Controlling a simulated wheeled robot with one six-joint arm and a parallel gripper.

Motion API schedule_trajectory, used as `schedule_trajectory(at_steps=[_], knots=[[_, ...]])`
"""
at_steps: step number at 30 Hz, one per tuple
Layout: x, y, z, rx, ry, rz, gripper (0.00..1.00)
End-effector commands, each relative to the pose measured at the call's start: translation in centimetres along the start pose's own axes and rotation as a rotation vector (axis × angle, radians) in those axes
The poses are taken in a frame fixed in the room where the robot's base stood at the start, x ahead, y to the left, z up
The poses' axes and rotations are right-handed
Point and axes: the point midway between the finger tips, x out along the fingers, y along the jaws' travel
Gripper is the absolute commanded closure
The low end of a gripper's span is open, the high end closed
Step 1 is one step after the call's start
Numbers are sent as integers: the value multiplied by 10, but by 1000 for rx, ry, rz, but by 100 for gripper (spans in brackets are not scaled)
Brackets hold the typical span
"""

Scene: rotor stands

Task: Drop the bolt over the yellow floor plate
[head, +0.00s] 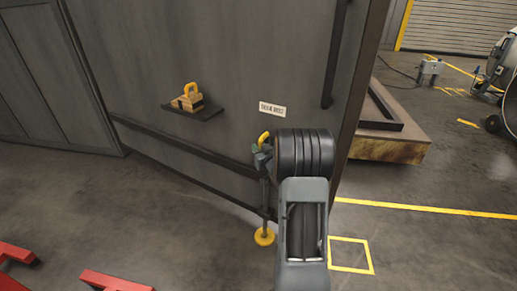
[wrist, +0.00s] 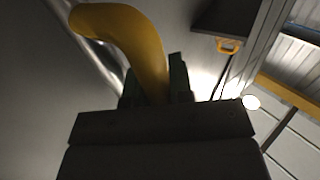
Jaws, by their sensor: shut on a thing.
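The bolt is a thin upright rod (head: 264,200) at the lower free edge of the large grey door, with a curved yellow handle (head: 264,138) at its top. My gripper (head: 262,155) is shut on the bolt's handle. In the wrist view the handle (wrist: 135,40) rises large from between the dark green jaws (wrist: 160,85). The yellow floor plate (head: 264,237) is a round disc on the floor, directly below the rod in the head view. The rod's lower end appears to meet the disc, but I cannot tell whether it is seated or just above.
The grey door (head: 230,60) fills the middle. A small shelf (head: 205,113) on it holds a brass padlock (head: 187,99). A yellow square outline (head: 350,240) marks the floor at right. A low wooden-sided platform (head: 390,148) stands behind. Red stand feet (head: 110,282) lie at lower left.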

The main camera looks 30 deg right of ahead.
Motion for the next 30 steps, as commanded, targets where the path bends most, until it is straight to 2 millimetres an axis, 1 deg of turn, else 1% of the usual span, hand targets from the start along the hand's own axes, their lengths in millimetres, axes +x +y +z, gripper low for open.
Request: schedule_trajectory(at_steps=[5,6,13,20,23,26,30], knots=[[0,0,-2,0,-1,0,100],[0,0,-2,0,-1,0,76],[0,0,-2,0,-1,0,54],[0,0,-2,0,-1,0,54],[-5,0,-2,0,-2,1,54],[-18,1,-3,0,-2,3,54],[-46,1,-4,1,-3,4,54]])
